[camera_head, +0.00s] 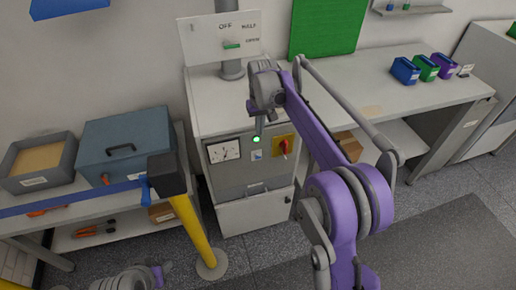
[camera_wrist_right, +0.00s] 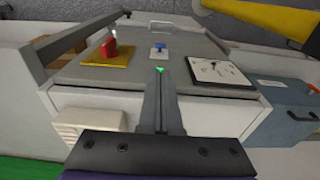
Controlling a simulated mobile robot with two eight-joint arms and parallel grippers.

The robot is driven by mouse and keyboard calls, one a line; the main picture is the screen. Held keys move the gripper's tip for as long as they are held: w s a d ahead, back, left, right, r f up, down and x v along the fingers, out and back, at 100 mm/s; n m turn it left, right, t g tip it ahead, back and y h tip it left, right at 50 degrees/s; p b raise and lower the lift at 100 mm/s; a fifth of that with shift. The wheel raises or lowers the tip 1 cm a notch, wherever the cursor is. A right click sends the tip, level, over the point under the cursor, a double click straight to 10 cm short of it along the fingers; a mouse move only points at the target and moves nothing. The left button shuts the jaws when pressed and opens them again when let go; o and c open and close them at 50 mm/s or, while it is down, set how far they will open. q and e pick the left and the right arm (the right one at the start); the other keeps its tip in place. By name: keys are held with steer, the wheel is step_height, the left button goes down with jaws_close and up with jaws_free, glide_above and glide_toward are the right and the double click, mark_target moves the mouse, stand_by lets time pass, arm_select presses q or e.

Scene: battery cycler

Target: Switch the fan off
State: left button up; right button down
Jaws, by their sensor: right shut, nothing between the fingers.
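The grey control cabinet (camera_head: 240,176) stands in the middle of the head view, a grey pipe rising from its top. Its front panel carries a small blue switch on a white plate (camera_head: 256,155), a lit green lamp (camera_head: 257,139), and a red rotary handle on a yellow plate (camera_head: 283,146). The wrist view also shows the blue switch (camera_wrist_right: 159,47) and red handle (camera_wrist_right: 110,48). My right gripper (camera_head: 259,126) is shut and empty, its tips close to the green lamp; contact is unclear. No label identifies the fan control. My left fingers are not visible.
A dial gauge (camera_head: 224,151) sits left of the switch. A yellow post (camera_head: 193,228) with a blue belt (camera_head: 75,199) stands in front at left. A blue toolbox (camera_head: 121,150) is on the left bench. Several coloured bins, including a purple one (camera_head: 444,65), stand at right.

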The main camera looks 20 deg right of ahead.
mark_target(258, 158)
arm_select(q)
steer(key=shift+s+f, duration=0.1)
arm_select(e)
steer(key=f, duration=0.9)
steer(key=w+f, duration=0.1)
steer(key=f, duration=0.4)
steer(key=shift+w, duration=0.1)
arm_select(q)
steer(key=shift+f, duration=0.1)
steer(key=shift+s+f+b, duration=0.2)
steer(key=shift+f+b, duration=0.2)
steer(key=shift+b, duration=0.05)
arm_select(e)
steer(key=shift+s+t, duration=0.25)
steer(key=shift+t, duration=0.15)
